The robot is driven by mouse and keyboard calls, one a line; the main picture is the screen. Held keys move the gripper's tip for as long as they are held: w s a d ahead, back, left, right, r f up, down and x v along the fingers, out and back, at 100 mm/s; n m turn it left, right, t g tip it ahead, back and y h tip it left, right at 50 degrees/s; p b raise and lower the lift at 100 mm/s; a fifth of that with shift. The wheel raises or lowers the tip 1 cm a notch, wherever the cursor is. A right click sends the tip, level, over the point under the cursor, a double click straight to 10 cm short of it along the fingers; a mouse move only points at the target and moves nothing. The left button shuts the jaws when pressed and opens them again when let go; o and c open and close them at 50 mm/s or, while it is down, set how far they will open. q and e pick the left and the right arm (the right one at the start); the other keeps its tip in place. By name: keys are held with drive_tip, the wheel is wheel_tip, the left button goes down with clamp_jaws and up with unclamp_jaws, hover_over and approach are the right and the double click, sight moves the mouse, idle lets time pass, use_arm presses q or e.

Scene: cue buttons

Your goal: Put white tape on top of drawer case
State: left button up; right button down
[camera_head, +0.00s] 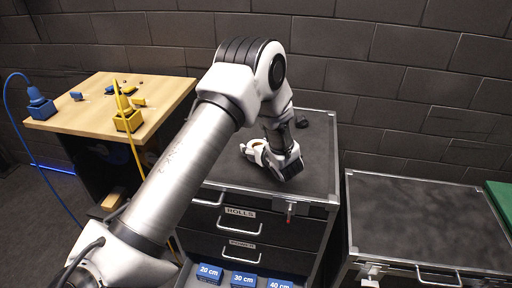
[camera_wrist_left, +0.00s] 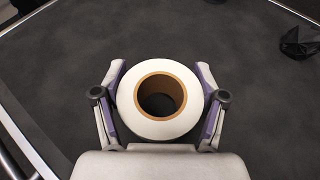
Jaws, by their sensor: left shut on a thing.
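The white tape (camera_wrist_left: 130,100) is a white roll with a brown core, seen from above in the left wrist view. My left gripper (camera_wrist_left: 160,95) is shut on it, one finger at each side of the roll. In the head view my left gripper (camera_head: 262,152) is over the dark top of the drawer case (camera_head: 230,172), and a piece of the white tape (camera_head: 247,147) shows beside it. I cannot tell whether the roll touches the top. My right gripper is not in view.
A small black object (camera_head: 301,121) lies at the back right of the case top. A wooden table (camera_head: 85,125) with blue and yellow pieces and cables stands at the left. A second dark case (camera_head: 420,215) stands at the right, its top clear. The case's drawers have labels.

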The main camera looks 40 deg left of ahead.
use_arm(q)
wheel_tip(320, 180, down, 2)
drive_tip(key=shift+f, duration=0.1)
drive_tip(key=o, duration=1.2)
drive_tip(key=shift+c, duration=0.2)
drive_tip(key=shift+d+r, duration=0.2)
drive_tip(key=b+v, duration=0.3)
drive_tip(key=v, duration=0.8)
drive_tip(key=shift+r, duration=0.1)
drive_tip(key=shift+s+d+r, duration=0.15)
drive_tip(key=shift+s+d, duration=0.05)
